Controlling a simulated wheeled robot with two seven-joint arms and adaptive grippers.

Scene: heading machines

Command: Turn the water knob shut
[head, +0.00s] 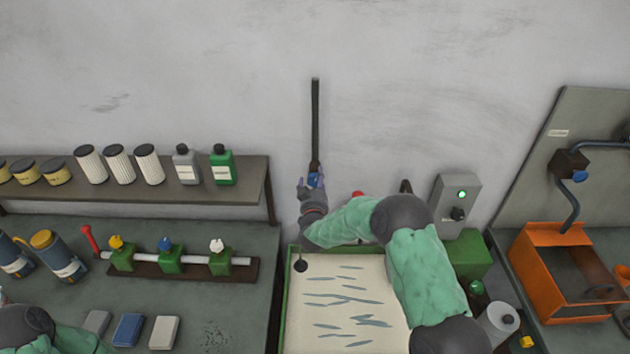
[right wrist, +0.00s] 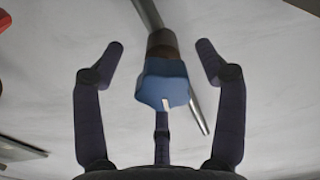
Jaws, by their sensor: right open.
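A blue knob (head: 314,180) sits on a dark vertical pipe (head: 315,125) on the wall. In the right wrist view the blue lobed knob (right wrist: 163,84) has a white mark on its face, pointing down and slightly right in the picture. My right gripper (head: 309,186) is at the knob, and it also shows in the right wrist view (right wrist: 160,62). Its fingers are spread, one on each side of the knob, with a visible gap on both sides. A further finger part shows below the knob. Only part of my left arm shows at the lower left; its gripper is out of view.
Below the pipe is a green-rimmed tray (head: 286,300) with a pale, streaked bottom. A shelf (head: 230,195) with bottles and filters is at left, above a bench with green valves (head: 170,258). A grey switch box (head: 455,198) and an orange bin (head: 535,270) are at right.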

